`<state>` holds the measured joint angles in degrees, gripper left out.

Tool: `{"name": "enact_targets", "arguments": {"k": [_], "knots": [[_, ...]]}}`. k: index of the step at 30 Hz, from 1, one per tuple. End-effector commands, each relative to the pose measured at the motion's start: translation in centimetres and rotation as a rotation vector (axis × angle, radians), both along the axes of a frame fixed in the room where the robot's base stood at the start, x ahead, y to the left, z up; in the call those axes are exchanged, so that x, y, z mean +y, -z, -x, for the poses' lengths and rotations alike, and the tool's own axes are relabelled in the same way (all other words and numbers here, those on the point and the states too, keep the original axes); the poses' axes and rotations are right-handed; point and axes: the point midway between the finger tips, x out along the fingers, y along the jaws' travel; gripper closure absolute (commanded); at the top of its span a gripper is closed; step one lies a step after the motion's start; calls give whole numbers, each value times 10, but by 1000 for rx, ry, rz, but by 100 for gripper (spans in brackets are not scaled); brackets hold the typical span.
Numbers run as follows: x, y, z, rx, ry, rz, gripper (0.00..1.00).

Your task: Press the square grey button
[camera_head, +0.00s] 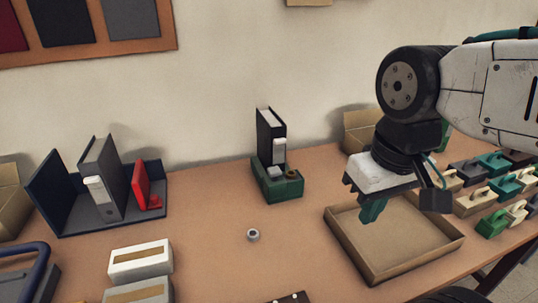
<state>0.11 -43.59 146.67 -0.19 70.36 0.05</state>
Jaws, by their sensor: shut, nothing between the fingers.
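A small grey piece (253,235) with a dark centre lies on the brown table (215,220), near the middle of the view. It is too small to tell whether it is the square grey button, and no other clear button shows. My gripper (371,212) points down at the right, with green at its fingertips. It is shut and empty, and stands in front of the shallow brown tray (455,246) in the picture. It is well to the right of the grey piece and not touching it.
Book stand (70,218) with grey binder and red item stands left. Green holder (277,190) with black binder stands at the back middle. Several handled blocks (492,222) stand right. Table around the grey piece is clear.

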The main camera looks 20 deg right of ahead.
Motion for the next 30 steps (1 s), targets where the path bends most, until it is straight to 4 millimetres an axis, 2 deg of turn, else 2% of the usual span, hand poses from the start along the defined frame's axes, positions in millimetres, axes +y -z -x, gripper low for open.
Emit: {"name": "enact_targets", "arguments": {"k": [10, 14, 17, 22, 27, 30], "knots": [[0, -1, -2, -1, 0, 0, 100], [1, -7, -21, -7, 0, 0, 100], [3, -16, -55, -24, -4, 1, 100], [8, -25, -141, -65, -2, 2, 100], [15, -18, -230, -111, -2, 1, 100], [19, -9, -274, -134, -2, 0, 100]]}}
